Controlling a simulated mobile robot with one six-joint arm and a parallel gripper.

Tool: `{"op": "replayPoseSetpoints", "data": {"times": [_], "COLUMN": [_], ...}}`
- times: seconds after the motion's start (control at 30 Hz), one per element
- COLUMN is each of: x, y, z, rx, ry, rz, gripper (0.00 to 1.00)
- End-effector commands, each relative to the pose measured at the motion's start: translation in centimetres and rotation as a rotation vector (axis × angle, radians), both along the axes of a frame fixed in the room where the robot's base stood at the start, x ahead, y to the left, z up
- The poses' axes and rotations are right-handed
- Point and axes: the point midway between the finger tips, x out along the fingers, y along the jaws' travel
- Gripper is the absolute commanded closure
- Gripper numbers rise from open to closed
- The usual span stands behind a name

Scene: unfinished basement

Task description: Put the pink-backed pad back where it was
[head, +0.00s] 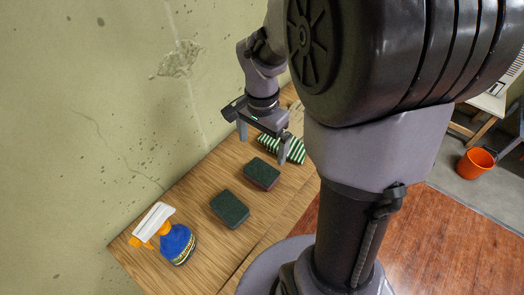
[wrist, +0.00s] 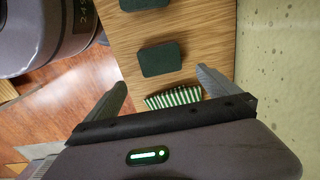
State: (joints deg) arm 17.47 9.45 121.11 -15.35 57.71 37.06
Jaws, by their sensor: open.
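Two dark pads lie flat on a wooden table, apart from each other. The pad nearer my gripper (head: 262,173) shows a thin reddish-pink lower edge in the head view; it also shows in the wrist view (wrist: 160,59). The other pad (head: 230,208) has a dark green top and no pink that I can make out; it is cut by the top edge of the wrist view (wrist: 143,4). The undersides of both are hidden. My gripper (head: 263,140) is open and empty above the table, beyond the pads, over the striped cloth; its fingers also show in the wrist view (wrist: 161,77).
A green-and-white striped cloth (head: 290,150) lies beside the nearer pad, below my gripper. A blue spray bottle (head: 176,244) with a white and orange head stands at the table's near end. The wall (head: 90,100) runs along the table's left side. An orange bucket (head: 476,163) stands far right.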

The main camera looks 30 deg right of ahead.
Motion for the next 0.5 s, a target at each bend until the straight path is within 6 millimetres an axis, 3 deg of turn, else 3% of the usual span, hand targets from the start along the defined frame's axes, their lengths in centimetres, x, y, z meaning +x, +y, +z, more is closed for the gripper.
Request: {"op": "replayPoseSetpoints", "data": {"times": [0.07, 0.17, 0.3, 0.4, 0.5], "x": [0.0, -0.7, -4.5, -7.9, -10.3], "y": [0.1, 2.0, 8.0, 11.5, 13.7], "z": [1.0, 3.5, 8.8, 11.0, 11.9], "rx": [0.0, -0.002, -0.01, -0.026, -0.044], "ry": [-0.003, -0.066, -0.266, -0.407, -0.508], "rz": [0.004, 0.09, 0.388, 0.6, 0.749], "gripper": [0.0, 0.0, 0.0, 0.0, 0.0]}}
